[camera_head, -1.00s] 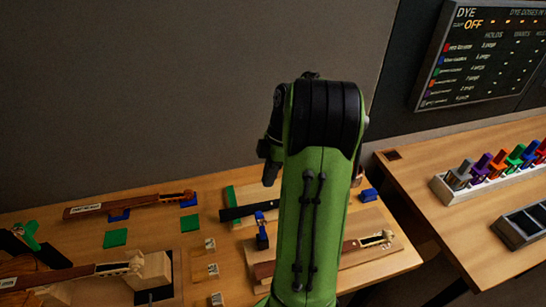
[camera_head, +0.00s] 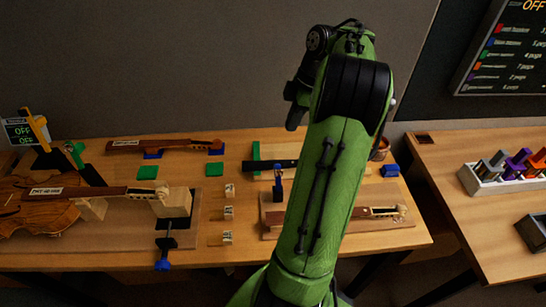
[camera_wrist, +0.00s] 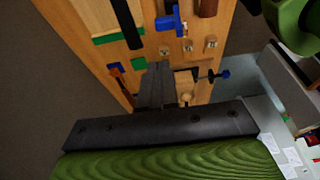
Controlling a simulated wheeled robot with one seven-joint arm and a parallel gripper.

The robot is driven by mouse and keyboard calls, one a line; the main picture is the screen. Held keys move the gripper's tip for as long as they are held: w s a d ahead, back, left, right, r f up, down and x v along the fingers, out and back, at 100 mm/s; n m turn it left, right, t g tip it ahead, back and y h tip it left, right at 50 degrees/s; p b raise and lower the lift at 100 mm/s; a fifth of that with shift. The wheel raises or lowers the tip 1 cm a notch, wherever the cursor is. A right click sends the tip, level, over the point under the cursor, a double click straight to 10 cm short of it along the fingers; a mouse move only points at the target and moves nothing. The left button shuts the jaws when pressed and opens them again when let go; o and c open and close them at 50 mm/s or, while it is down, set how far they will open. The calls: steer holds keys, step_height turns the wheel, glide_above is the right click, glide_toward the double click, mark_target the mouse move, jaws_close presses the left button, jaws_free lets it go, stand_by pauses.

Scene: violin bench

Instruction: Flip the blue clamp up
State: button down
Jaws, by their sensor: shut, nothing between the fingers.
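The blue clamp (camera_head: 278,184) stands on the bench beside the neck board, left of my arm in the head view. I take the small blue piece with a pale post in the wrist view (camera_wrist: 168,23) to be the same clamp. Whether its handle is up or down is too small to tell. My gripper (camera_wrist: 155,84) is shut and empty, its dark fingers over the bench, apart from the clamp. In the head view its dark end (camera_head: 296,115) shows above the bench, partly hidden by my arm.
A violin body (camera_head: 40,205) lies at the left, with a blue-handled screw (camera_head: 162,262) at the bench's front edge. Yellow (camera_head: 37,128) and green (camera_head: 75,152) clamps stand behind it. A second table at right holds a rack (camera_head: 490,182) of coloured pieces.

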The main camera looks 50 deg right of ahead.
mark_target(278, 175)
steer(key=b+x, duration=0.1)
steer(key=x, duration=0.3)
steer(key=b+x, duration=0.2)
steer(key=x, duration=0.2)
steer(key=b+x, duration=0.2)
steer(key=x, duration=0.3)
steer(key=shift+s+d+f, duration=0.15)
steer(key=shift+s+d, duration=0.15)
steer(key=shift+s, duration=0.05)
steer(key=shift+f, duration=0.3)
